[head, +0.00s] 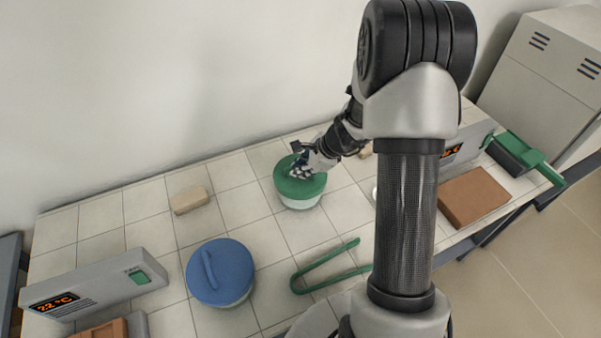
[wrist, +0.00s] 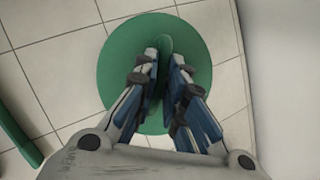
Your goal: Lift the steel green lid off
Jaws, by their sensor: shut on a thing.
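The green lid (head: 309,187) sits on a white round pot (head: 304,203) at the back middle of the tiled bench. In the wrist view the lid (wrist: 118,75) is a green disc with a raised handle (wrist: 165,45) across its top. My gripper (head: 299,171) is above the lid, with its fingers on both sides of the handle. In the wrist view my gripper (wrist: 165,62) is shut on that handle. The lid looks level and seated on the pot; any small gap between them cannot be made out. The fingers hide part of the handle.
A blue-lidded pot (head: 220,273) stands front left. Green tongs (head: 325,282) lie in front. A tan block (head: 189,200) is at the back left, a brown slab (head: 473,196) at the right. The wall is close behind.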

